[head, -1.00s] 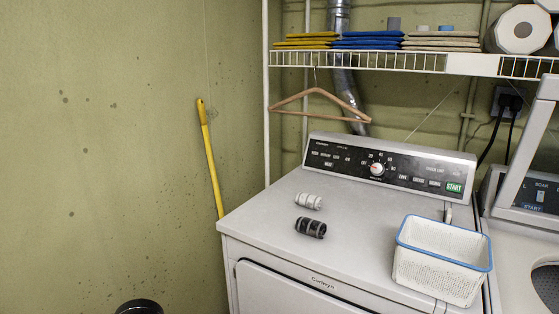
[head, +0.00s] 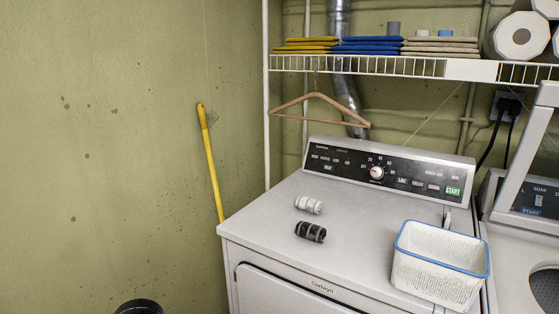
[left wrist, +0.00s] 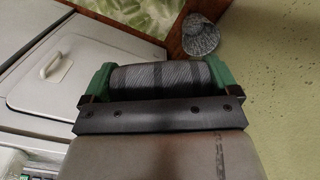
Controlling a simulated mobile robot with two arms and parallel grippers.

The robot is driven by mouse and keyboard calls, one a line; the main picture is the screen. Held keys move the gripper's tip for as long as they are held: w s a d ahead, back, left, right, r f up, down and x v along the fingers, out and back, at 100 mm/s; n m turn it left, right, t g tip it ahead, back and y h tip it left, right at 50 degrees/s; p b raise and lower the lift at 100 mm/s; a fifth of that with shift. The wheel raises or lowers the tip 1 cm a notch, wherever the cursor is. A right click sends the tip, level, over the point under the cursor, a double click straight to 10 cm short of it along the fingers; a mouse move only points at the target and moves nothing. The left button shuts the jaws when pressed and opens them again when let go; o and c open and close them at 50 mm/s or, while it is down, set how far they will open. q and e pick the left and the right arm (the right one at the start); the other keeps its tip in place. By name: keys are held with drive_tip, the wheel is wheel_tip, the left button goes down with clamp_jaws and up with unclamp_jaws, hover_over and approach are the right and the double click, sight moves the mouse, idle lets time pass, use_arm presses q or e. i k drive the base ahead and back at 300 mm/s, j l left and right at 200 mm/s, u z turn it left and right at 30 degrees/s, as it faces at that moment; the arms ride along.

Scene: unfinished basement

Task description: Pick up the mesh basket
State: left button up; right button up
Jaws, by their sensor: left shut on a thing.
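The mesh basket (head: 440,266) is white with a blue rim. It stands upright and looks empty on the right front part of the white dryer top (head: 330,262). My left gripper (left wrist: 160,82) has green fingers and is shut on a grey striped roll (left wrist: 150,76), seen in the left wrist view.
A light roll (head: 308,205) and a dark striped roll (head: 310,231) lie left of the basket. The control panel (head: 390,172) rises behind. A wire shelf (head: 400,66) with a hanger (head: 318,98) is above. A washer with a raised lid (head: 525,150) is at right.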

sight(446, 268)
drive_tip(key=i+l+z, duration=0.1)
drive_tip(key=z, duration=0.4)
drive_tip(key=i+z, duration=0.25)
drive_tip(key=z, duration=0.2)
